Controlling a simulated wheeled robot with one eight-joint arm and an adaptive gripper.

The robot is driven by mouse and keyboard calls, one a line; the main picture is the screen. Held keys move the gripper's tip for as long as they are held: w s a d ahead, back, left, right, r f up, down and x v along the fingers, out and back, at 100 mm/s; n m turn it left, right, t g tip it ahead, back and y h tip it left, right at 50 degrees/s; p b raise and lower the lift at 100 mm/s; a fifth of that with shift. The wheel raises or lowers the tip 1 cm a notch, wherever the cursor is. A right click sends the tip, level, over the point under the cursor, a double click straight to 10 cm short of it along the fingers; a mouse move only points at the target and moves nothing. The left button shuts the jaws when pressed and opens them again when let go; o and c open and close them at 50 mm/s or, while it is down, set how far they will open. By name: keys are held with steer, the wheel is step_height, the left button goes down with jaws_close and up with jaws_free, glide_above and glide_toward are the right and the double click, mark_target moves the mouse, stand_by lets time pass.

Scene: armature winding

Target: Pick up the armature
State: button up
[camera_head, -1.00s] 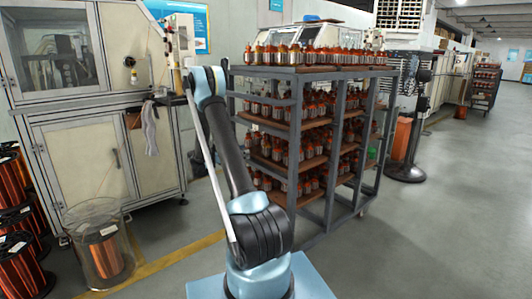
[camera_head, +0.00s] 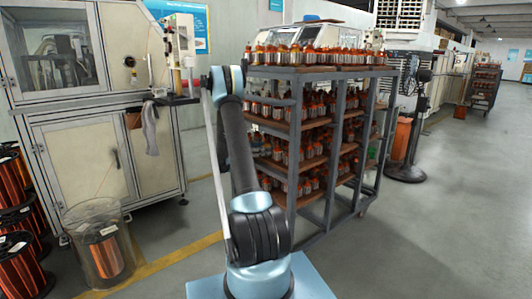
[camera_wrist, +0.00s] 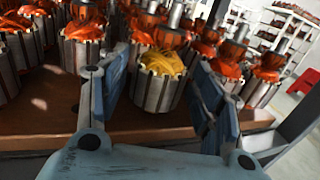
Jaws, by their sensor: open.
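Many armatures with metal cores and orange windings stand upright in rows on the rack (camera_head: 336,72), most visibly on its top shelf (camera_head: 310,57). In the wrist view, one armature with a yellow winding (camera_wrist: 160,78) stands at the front edge of a brown shelf board. My gripper (camera_wrist: 157,100) is open, with one blue-grey finger to the left of this armature and one to the right. The armature appears between or just beyond the fingertips; I cannot tell whether they touch it. In the head view my gripper is hidden behind my arm and the rack.
Orange-wound armatures (camera_wrist: 82,45) stand close on the left and others (camera_wrist: 232,65) on the right. A grey rack post (camera_wrist: 285,135) is at the lower right. A machine (camera_head: 90,110) stands left, a black fan (camera_head: 408,130) right. The floor at right is clear.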

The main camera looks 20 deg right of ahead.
steer(key=shift+d, duration=1.05)
steer(key=c, duration=1.3)
steer(key=shift+r, duration=0.1)
